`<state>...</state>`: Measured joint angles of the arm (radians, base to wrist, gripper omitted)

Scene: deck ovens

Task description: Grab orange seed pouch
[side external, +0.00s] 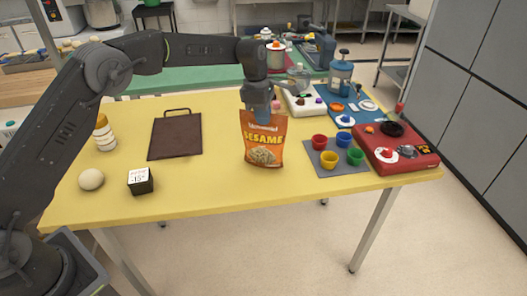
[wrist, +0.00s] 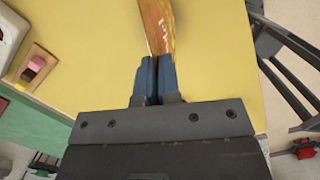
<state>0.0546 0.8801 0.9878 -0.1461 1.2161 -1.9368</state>
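The orange seed pouch (side external: 264,143), printed "SESAME", is upright near the middle of the yellow table, its lower edge at or very near the tabletop. My gripper (side external: 262,112) points down at the pouch's top edge. In the wrist view, the blue fingers of my gripper (wrist: 157,72) are close together with the pouch (wrist: 157,26) between their tips, running away from them. The fingers look shut on the top of the pouch and hide part of that edge.
Right of the pouch are a grey mat (side external: 313,165) with several coloured cups and a red stove-like board (side external: 398,160). A brown board (side external: 175,137) lies left. A black price cube (side external: 140,181), a round ball (side external: 91,179) and a jar (side external: 104,133) stand farther left. The table's front middle is clear.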

